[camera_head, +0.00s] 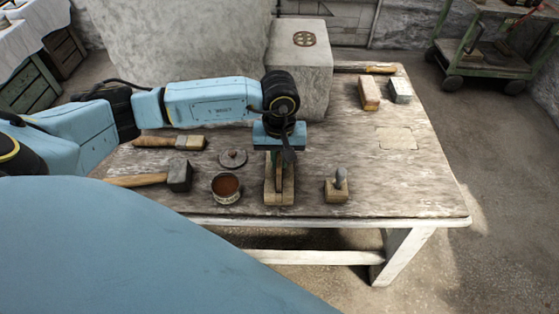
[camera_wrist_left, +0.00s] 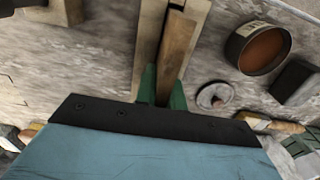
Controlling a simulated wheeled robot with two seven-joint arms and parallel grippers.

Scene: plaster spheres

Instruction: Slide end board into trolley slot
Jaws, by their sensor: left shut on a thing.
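My left gripper (camera_head: 280,165) is over the middle of the workbench, pointing down. Its green fingers (camera_wrist_left: 162,90) are shut on a narrow brown wooden board (camera_wrist_left: 178,45), which also shows in the head view (camera_head: 281,178). The board stands over a light wooden piece (camera_head: 279,198), with pale strips on both sides of it in the wrist view (camera_wrist_left: 150,40). This may be the slotted part; I cannot tell how deep the board sits in it. My right gripper is out of view.
Left of the gripper are a tin of brown stuff (camera_head: 226,188), a round lid (camera_head: 232,158), a mallet (camera_head: 178,177) and a brush (camera_head: 185,142). A wooden block with a knob (camera_head: 337,187) stands to the right. A stone block (camera_head: 300,65) is behind. A green trolley (camera_head: 485,58) stands far right.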

